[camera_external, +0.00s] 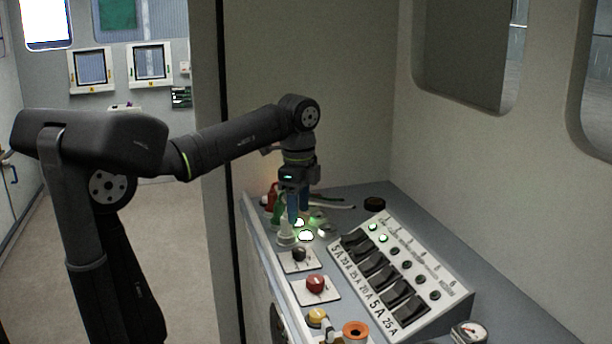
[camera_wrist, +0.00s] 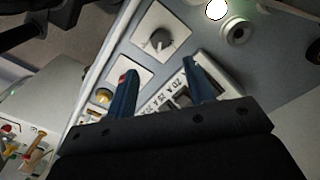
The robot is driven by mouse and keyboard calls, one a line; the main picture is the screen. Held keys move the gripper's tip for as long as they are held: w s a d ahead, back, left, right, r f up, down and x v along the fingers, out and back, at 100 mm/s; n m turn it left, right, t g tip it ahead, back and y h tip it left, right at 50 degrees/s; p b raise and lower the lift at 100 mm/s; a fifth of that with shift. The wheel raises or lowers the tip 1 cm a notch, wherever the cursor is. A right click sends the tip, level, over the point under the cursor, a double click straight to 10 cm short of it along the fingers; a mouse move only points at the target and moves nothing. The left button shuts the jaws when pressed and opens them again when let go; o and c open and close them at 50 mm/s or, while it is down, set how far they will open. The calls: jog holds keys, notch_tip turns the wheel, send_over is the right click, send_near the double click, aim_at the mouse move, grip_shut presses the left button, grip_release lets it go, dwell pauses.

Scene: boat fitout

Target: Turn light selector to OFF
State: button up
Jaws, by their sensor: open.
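A dark rotary knob (camera_external: 299,254) sits on a white square plate on the console; it also shows as a grey knob (camera_wrist: 160,40) in the wrist view. It looks like the light selector, but I cannot read its markings. A red knob (camera_external: 316,284) on a second white plate is closer to the camera; in the wrist view my left finger mostly covers it. My gripper (camera_external: 293,212) points down above the back of the console, beyond the dark knob. Its blue fingers (camera_wrist: 160,70) are apart, with nothing held between them.
A sloped breaker panel (camera_external: 385,275) with several black switches stands right of the knobs. Lit green-white lamps (camera_external: 305,236) and coloured plugs stand near my gripper. A yellow button (camera_external: 317,318), an orange ring (camera_external: 355,331) and a gauge (camera_external: 470,332) lie along the front.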

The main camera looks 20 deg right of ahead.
aim_at(299, 249)
notch_tip(299, 249, down, 10)
dwell(0.3)
jog(key=c, duration=1)
